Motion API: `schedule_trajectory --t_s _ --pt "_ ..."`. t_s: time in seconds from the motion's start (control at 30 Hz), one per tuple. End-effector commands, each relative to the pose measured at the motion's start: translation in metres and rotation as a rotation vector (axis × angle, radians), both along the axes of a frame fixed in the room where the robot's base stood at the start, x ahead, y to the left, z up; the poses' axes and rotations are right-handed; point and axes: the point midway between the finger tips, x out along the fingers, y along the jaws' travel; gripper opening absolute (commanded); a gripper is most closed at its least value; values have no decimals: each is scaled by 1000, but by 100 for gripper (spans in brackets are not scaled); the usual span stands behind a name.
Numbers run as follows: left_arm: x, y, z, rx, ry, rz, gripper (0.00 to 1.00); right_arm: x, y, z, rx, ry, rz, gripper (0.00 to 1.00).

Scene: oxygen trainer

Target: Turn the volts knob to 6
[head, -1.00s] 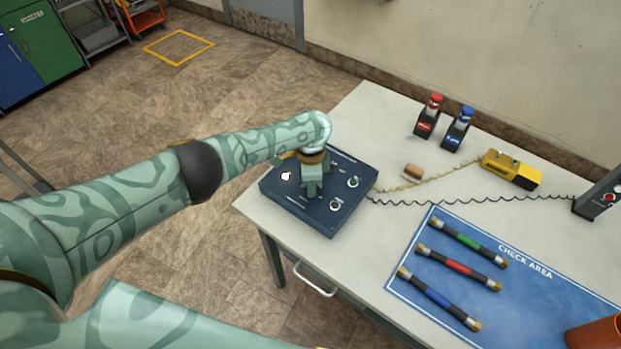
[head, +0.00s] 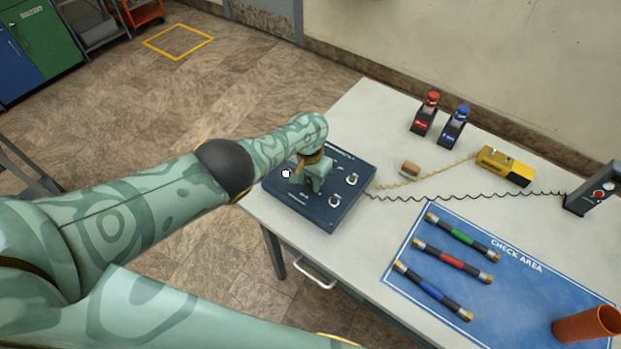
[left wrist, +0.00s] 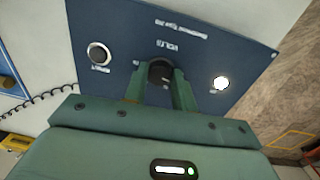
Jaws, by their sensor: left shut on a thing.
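A dark blue control box (head: 325,215) sits on the near left corner of the table. In the left wrist view its panel (left wrist: 115,22) fills the upper part, with the VOLTS label upside down. The dark volts knob (left wrist: 160,70) is below that label, between the fingers of my left gripper (left wrist: 159,84). My left gripper (head: 314,187) reaches down onto the box in the head view and is shut on the knob. It hides the knob there, and I cannot read the knob's setting. My right gripper is not in view.
The panel also has a bright white round lamp or button (left wrist: 221,83) and a silver-rimmed control (left wrist: 98,53). A blue check-area mat (head: 505,290) with several banded rods lies right. Red (head: 425,115) and blue (head: 455,128) holders and a yellow device (head: 505,167) stand behind.

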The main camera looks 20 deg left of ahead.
Motion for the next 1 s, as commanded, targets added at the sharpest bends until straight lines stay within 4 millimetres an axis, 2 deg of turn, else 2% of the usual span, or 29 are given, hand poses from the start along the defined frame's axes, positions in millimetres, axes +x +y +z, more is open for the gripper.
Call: schedule_trajectory --t_s 0.37,0.9,0.93,1.0 --pt "0 -1 0 -2 0 156 4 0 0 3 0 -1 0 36" --pt "0 0 0 -1 -2 179 4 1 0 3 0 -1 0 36" --pt "0 0 0 -1 -2 179 32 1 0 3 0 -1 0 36" --pt "0 0 1 -1 -2 179 48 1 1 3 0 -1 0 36"
